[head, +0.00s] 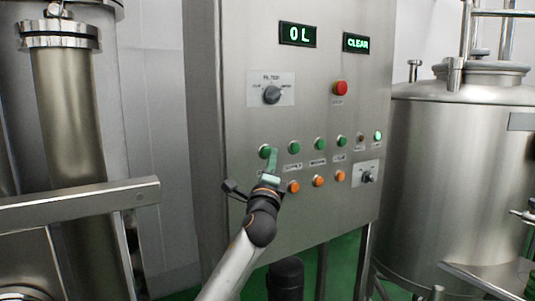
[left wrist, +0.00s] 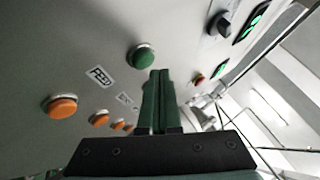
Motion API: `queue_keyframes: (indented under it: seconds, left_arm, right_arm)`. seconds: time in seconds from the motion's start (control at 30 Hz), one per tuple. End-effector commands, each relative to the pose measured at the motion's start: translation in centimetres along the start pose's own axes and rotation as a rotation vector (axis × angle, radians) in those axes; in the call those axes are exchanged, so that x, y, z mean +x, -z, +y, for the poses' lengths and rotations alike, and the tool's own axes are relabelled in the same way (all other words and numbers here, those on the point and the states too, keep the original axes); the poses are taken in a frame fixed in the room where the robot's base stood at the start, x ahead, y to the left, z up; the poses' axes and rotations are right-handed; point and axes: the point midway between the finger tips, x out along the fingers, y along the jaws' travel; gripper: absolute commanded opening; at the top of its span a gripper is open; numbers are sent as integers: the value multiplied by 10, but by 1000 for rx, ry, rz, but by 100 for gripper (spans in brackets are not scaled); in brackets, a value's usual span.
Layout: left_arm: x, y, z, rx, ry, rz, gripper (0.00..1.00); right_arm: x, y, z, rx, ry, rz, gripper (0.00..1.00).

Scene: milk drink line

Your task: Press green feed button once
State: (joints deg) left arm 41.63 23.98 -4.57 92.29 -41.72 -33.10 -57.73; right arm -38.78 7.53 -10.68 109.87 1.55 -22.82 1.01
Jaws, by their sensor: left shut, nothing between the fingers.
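The green feed button (head: 263,151) is the leftmost of the row of green buttons on the steel control panel (head: 240,215). In the left wrist view a green button (left wrist: 144,57) stands beside a label that reads FEED (left wrist: 99,77). My left gripper (head: 272,153) is shut and empty, with its green fingers pointing up just right of the feed button in the head view. In the left wrist view the fingertips (left wrist: 160,74) sit just below and right of the button. I cannot tell whether they touch it. My right gripper is not in view.
More green buttons (head: 294,147) run to the right, with orange buttons (head: 293,187) below. A steel tank (head: 455,170) stands at right.

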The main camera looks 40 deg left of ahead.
Motion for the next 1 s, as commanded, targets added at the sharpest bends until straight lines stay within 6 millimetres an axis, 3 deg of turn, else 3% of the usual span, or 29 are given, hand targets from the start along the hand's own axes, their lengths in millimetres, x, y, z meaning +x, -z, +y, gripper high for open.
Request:
queue_keyframes:
  seconds: [1.0]
  left_arm:
    - [6,-5,4,0,0,0,0]
  right_arm:
    - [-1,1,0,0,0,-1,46]
